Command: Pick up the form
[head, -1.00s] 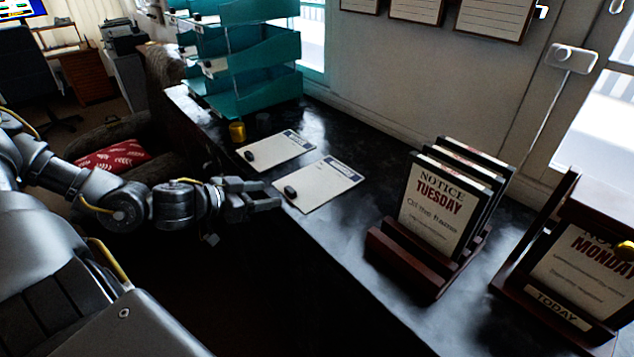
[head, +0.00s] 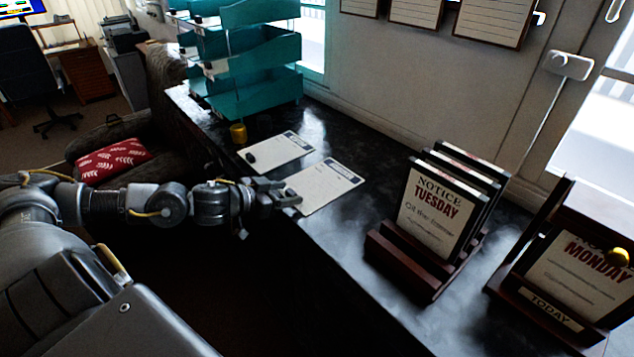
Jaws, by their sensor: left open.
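Two white forms with dark blue header bands lie flat on the black counter. The nearer form (head: 327,184) has its near-left corner at my left gripper (head: 289,193). The farther form (head: 278,150) lies up and to the left, with a small black block (head: 250,157) on its left end. My left gripper is open, its fingers reaching over the counter's edge onto the nearer form's left end. The fingers hide the black block there; I cannot tell whether they touch it. My right gripper is out of view.
A yellow cup (head: 238,133) and teal stacked trays (head: 262,92) stand behind the forms. A wooden rack with notice boards (head: 433,212) and a TODAY stand (head: 551,308) are to the right. The counter (head: 345,240) between forms and rack is clear.

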